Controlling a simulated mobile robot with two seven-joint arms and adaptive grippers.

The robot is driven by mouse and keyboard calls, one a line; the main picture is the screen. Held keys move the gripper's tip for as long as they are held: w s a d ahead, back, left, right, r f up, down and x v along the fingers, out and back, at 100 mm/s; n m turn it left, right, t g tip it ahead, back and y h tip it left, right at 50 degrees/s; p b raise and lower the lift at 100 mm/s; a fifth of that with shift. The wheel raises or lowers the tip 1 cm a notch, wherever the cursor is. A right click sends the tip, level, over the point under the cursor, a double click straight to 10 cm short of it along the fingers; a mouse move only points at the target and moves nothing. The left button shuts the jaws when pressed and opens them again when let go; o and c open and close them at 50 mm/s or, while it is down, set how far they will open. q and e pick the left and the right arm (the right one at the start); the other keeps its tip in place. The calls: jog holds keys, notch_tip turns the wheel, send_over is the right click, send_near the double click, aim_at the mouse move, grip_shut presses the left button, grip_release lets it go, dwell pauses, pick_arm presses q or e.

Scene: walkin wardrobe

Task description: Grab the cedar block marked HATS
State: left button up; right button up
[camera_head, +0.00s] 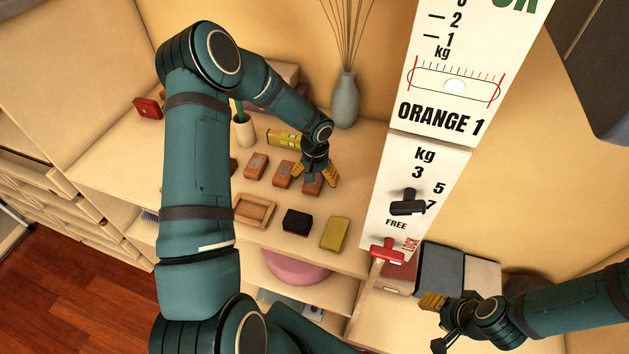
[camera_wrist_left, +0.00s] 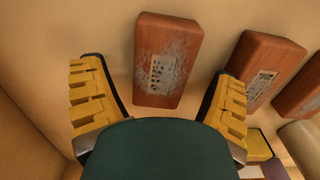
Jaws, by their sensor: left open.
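Several reddish-brown cedar blocks stand in a row on the shelf. One cedar block (camera_head: 313,186) is partly hidden under my left gripper (camera_head: 314,172). In the left wrist view this block (camera_wrist_left: 166,58) shows ahead, between the spread yellow fingers of my left gripper (camera_wrist_left: 155,100), apart from both. Its pale label is scuffed and I cannot read it. Two more cedar blocks show to the right there, a nearer one (camera_wrist_left: 262,70) and one cut by the edge (camera_wrist_left: 300,93); their labels are too small to read. My right gripper (camera_head: 437,322) is open and empty at lower right.
A yellow-green level (camera_head: 284,138), a pot (camera_head: 244,130) and a grey vase (camera_head: 345,100) stand behind the blocks. A wooden tray (camera_head: 254,210), a black block (camera_head: 297,222) and a yellow block (camera_head: 334,234) lie in front. A white scale panel (camera_head: 425,165) rises at right.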

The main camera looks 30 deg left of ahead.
pick_arm(q)
jog(key=c, duration=1.3)
jog(key=shift+o, duration=0.2)
